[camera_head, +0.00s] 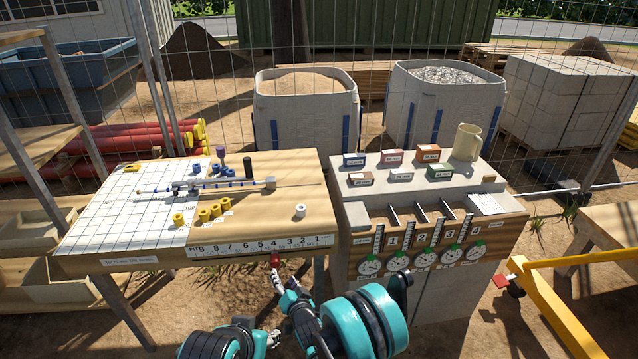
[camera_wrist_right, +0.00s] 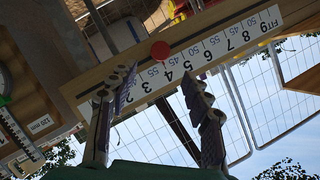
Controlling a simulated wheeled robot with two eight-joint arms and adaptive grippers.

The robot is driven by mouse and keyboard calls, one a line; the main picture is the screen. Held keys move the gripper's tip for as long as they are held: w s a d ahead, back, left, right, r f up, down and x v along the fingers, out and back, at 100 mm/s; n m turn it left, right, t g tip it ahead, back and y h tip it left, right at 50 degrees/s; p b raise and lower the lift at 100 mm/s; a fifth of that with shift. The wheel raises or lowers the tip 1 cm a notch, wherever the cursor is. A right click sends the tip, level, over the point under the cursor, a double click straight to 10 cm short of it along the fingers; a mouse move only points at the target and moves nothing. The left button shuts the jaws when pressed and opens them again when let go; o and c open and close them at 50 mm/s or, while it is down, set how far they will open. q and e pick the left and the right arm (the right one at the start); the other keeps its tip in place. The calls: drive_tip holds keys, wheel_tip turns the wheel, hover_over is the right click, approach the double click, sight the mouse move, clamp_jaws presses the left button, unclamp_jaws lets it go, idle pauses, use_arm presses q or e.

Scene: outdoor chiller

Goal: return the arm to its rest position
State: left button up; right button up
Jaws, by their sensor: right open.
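My right gripper (camera_head: 281,283) is at the front edge of the wooden table (camera_head: 130,258), just below a red knob (camera_head: 276,260). In the right wrist view its two fingers (camera_wrist_right: 158,80) stand apart with nothing between the pads. The red knob (camera_wrist_right: 160,51) shows beyond the fingertips, on the edge with the number scale (camera_wrist_right: 215,45). Part of my left arm (camera_head: 215,345) shows at the bottom of the head view. The end of my left gripper (camera_head: 273,339) is small there, and its fingers cannot be made out clearly.
The table bears a white grid board (camera_head: 120,210), a rod assembly, yellow pieces and a white ring (camera_head: 300,210). To the right stands a bench with dials (camera_head: 425,260), small boxes and a beige mug (camera_head: 466,142). A yellow frame (camera_head: 560,325) is at the lower right.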

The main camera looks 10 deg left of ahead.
drive_tip(key=s+d+r+g+h, duration=0.1)
drive_tip(key=d+r+h, duration=0.1)
drive_tip(key=d+r, duration=0.7)
drive_tip(key=s+d+r+g+h, duration=0.1)
drive_tip(key=d+r+h, duration=0.2)
drive_tip(key=d+r, duration=0.6)
drive_tip(key=s+d+n+g+h, duration=0.1)
drive_tip(key=s+d, duration=0.9)
drive_tip(key=s, duration=0.2)
drive_tip(key=s+d+n+g+h, duration=0.1)
drive_tip(key=s+d+g, duration=0.1)
drive_tip(key=s+d, duration=0.8)
drive_tip(key=s, duration=0.3)
drive_tip(key=shift+f+g+h, duration=0.3)
